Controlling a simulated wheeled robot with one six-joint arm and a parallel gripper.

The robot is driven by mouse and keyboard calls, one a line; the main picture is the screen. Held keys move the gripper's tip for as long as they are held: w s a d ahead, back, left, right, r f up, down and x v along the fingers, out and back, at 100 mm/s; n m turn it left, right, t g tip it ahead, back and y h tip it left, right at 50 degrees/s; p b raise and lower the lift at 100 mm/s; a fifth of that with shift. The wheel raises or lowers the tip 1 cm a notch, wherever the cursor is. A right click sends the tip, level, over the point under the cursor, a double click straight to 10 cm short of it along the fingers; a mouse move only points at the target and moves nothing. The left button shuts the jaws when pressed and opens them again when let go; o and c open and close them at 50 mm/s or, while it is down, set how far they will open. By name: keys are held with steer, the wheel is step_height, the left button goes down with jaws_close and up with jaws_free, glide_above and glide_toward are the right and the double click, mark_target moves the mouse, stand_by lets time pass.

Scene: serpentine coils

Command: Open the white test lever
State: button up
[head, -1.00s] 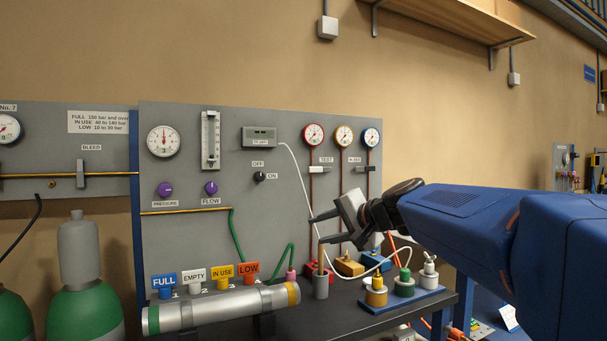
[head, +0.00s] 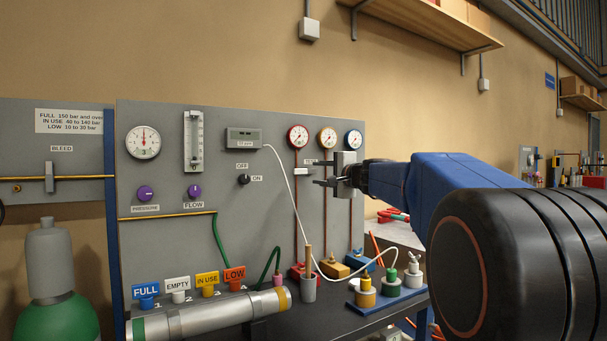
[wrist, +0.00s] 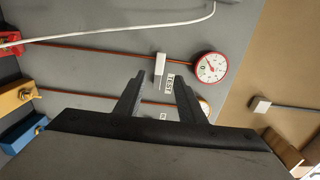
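The white test lever (wrist: 159,66) sits on a thin red pipe on the grey panel, beside the TEST label (wrist: 171,83), in the wrist view. In that view my gripper (wrist: 160,78) has its two dark fingers spread apart, with the lever just ahead of and between the tips. Nothing is held, and I cannot tell how far the tips are from the panel.
A red-rimmed dial (wrist: 209,67) ends the lever's pipe. A second pipe runs close alongside, partly behind my fingers. A white hose (head: 296,205) hangs left of my gripper. Red, yellow and blue blocks (head: 334,268) stand on the bench below.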

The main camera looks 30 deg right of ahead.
mark_target(301, 172)
steer(key=w, duration=1)
steer(key=shift+a, duration=0.2)
jaws_close()
